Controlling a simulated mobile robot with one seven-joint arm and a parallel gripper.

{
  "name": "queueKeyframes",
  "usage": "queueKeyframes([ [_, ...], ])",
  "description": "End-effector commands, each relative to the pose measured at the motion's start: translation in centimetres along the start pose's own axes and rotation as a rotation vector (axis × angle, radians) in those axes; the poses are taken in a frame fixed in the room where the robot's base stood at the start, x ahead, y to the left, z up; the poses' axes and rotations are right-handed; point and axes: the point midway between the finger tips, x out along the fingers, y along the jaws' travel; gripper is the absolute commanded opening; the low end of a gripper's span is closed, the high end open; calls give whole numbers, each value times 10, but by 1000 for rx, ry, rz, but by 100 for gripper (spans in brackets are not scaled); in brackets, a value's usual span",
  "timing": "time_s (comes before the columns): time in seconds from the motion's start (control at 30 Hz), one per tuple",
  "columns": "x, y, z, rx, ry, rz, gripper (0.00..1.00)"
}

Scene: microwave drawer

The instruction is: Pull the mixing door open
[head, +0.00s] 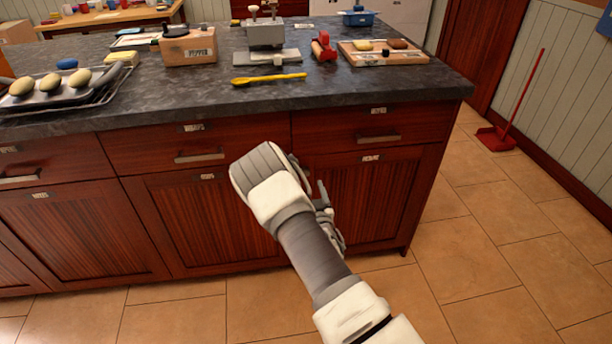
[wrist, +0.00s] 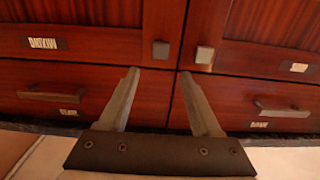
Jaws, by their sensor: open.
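The mixing door (head: 372,205) is the dark red panelled cabinet door at the right end of the island, below a drawer; it looks closed. My arm covers its left part in the head view. In the wrist view, which looks upside down, the mixing door (wrist: 90,14) is at upper left, with its label (wrist: 43,43) and a square metal knob (wrist: 161,50). My gripper (wrist: 160,73) is open and empty. The knob shows just past the fingertips, between their lines; I cannot tell the remaining distance. In the head view my gripper (head: 326,215) is partly hidden by my wrist.
A neighbouring door (wrist: 270,22) with its own knob (wrist: 205,54) is close beside. Drawers with bar handles (head: 378,138) lie under the dark countertop (head: 215,92), which holds several items. The tiled floor (head: 480,260) to the right is clear, with a red dustpan (head: 496,139) by the wall.

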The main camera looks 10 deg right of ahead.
Motion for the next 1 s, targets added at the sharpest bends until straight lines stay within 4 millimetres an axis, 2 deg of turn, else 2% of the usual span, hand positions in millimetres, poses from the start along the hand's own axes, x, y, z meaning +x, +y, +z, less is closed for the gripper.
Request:
queueKeyframes([
  [0.03, 12, -1, 2, 1, 4, -2, 65],
  [0.2, 44, 0, 2, 0, 3, -1, 65],
  [0.4, 68, 0, 2, 0, 0, 0, 65],
  [0.6, 76, 0, 1, 0, -2, 1, 65],
  [0.83, 77, 0, 0, 0, -2, 1, 65],
  [0.87, 77, 0, 0, 0, -2, 1, 61],
  [1.0, 77, 0, 0, 0, -2, 1, 36],
])
